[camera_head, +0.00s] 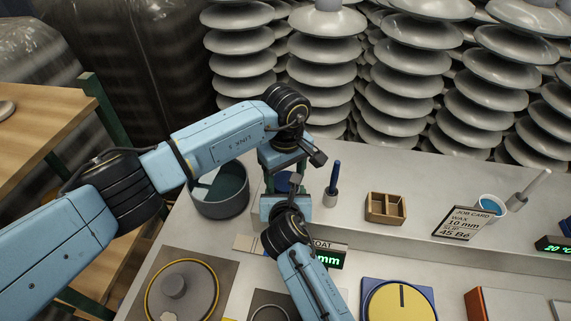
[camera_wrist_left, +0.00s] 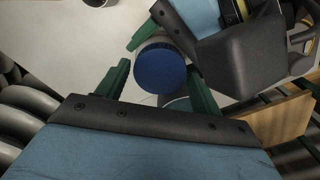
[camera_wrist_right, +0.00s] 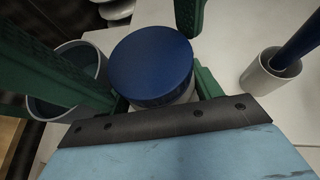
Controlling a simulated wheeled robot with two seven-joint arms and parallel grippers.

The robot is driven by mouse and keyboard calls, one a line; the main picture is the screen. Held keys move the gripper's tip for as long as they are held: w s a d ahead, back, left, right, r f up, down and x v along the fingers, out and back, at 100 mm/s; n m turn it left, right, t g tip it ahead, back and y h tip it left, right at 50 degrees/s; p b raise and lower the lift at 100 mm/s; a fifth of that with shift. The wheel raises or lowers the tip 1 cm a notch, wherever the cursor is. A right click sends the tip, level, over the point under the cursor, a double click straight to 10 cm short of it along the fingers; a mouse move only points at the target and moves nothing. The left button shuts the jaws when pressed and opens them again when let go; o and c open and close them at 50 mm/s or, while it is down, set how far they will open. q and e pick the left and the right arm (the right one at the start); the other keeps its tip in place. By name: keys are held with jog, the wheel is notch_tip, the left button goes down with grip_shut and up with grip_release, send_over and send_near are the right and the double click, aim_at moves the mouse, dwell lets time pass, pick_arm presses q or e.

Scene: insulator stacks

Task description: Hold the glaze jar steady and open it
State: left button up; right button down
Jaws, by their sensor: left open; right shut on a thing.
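The glaze jar has a round blue lid (camera_head: 283,182) and stands on the grey bench, mostly hidden by my grippers in the head view. Its pale body (camera_wrist_right: 186,97) shows under the lid in the right wrist view. My right gripper (camera_wrist_right: 160,98) is shut on the jar's body, with a green finger on each side below the lid. My left gripper (camera_head: 284,172) points down over the jar. In the left wrist view its fingers (camera_wrist_left: 158,78) are open on either side of the blue lid (camera_wrist_left: 160,66), with gaps visible.
A grey pot (camera_head: 221,200) stands close left of the jar. A small cup with a blue-handled tool (camera_head: 334,180) stands close right. A wooden divided box (camera_head: 386,208), a job card (camera_head: 463,222) and a cup (camera_head: 490,204) are farther right. Insulator stacks (camera_head: 410,90) rise behind.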

pick_arm(q)
jog(key=shift+f, duration=0.25)
jog(key=c, duration=0.8)
jog(key=o, duration=1.1)
